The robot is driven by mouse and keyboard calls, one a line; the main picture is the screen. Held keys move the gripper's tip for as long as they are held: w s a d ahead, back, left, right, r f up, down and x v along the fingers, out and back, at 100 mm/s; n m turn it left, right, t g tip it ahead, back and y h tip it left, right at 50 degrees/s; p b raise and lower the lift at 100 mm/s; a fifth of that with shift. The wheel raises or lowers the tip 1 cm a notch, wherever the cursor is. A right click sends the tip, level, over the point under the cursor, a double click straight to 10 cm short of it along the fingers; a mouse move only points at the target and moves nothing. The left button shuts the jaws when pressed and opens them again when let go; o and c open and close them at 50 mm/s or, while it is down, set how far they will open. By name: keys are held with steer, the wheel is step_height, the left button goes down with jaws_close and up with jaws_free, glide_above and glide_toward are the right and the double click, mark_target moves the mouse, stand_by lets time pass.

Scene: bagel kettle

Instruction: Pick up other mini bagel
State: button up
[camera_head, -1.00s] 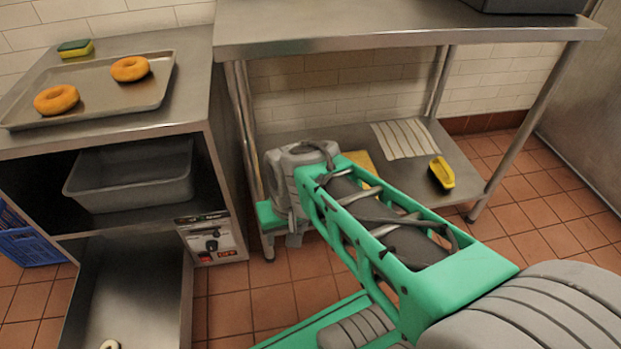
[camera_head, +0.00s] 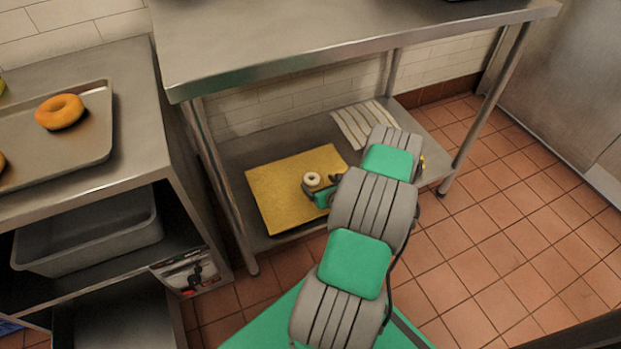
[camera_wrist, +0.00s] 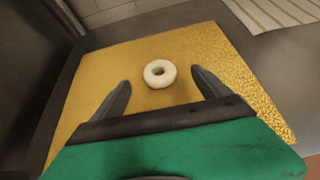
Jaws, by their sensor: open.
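A small pale mini bagel (camera_head: 312,179) lies flat on a yellow board (camera_head: 270,190) on the lower shelf of the steel table. In the wrist view the bagel (camera_wrist: 160,73) is a cream ring lying just ahead of my fingertips, roughly centred between them. My gripper (camera_wrist: 158,88) is open and empty, with its two dark fingers spread over the board. In the head view my gripper (camera_head: 318,187) is close to the bagel, and my arm hides part of the shelf.
A striped cloth (camera_head: 365,124) lies on the shelf behind the board. The table's top edge (camera_head: 370,58) overhangs this shelf, and a table leg (camera_head: 222,185) stands left of the board. A tray (camera_head: 95,145) with orange bagels (camera_head: 60,112) sits on the left counter.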

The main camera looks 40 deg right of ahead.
mark_target(310, 177)
steer(key=b+x, duration=0.1)
steer(key=x, duration=0.1)
steer(key=b+x, duration=0.1)
steer(key=x, duration=0.2)
steer(key=shift+a, duration=0.2)
steer(key=shift+d, duration=0.1)
steer(key=shift+c, duration=0.7)
steer(key=c, duration=1.3)
steer(key=shift+r, duration=0.1)
